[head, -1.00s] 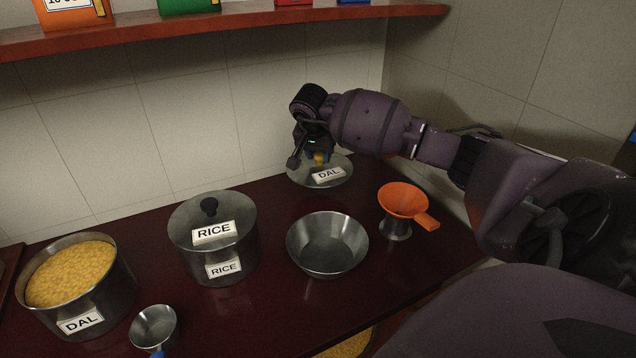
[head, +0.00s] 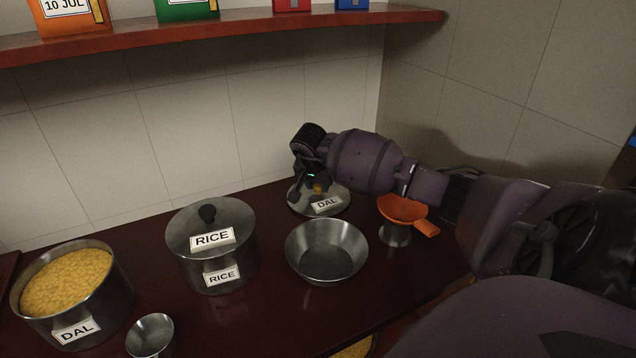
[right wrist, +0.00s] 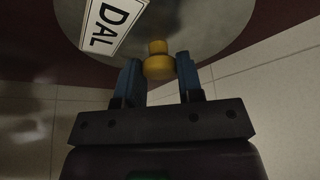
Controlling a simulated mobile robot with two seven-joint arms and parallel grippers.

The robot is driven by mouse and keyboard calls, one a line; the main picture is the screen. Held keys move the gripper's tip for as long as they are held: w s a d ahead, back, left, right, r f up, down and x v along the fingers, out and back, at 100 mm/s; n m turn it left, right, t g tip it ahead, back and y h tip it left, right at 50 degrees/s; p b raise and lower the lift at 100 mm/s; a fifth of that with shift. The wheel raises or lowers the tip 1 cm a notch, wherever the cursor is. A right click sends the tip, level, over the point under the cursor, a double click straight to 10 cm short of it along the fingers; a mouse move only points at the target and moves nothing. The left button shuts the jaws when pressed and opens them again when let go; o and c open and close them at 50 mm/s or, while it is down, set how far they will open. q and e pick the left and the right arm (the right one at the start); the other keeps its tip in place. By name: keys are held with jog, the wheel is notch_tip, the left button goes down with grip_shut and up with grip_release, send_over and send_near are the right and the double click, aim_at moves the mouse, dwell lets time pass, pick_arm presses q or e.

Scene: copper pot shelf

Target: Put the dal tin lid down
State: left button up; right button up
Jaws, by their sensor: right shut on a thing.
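The dal tin lid (head: 334,206) is a round steel disc with a DAL label, at the back right of the counter behind the steel bowl. It looks level and very close to the counter; I cannot tell whether it touches. My right gripper (head: 318,187) is above it, shut on its yellow knob. In the right wrist view the gripper (right wrist: 160,75) has its blue fingers on either side of the knob (right wrist: 158,66), with the lid (right wrist: 195,30) beyond. The open dal tin (head: 105,300), full of yellow dal, stands at the front left. My left gripper is not in view.
A small steel cup (head: 150,335) is at the front. A shelf (head: 240,29) with packets hangs above.

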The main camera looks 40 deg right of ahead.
jog(key=o, duration=1)
jog(key=shift+f, duration=0.1)
jog(key=shift+r, duration=0.5)
jog(key=p+v, duration=0.1)
jog(key=v, duration=1)
jog(key=shift+a+r, duration=0.15)
jog(key=shift+a, duration=0.05)
jog(key=shift+s, duration=0.1)
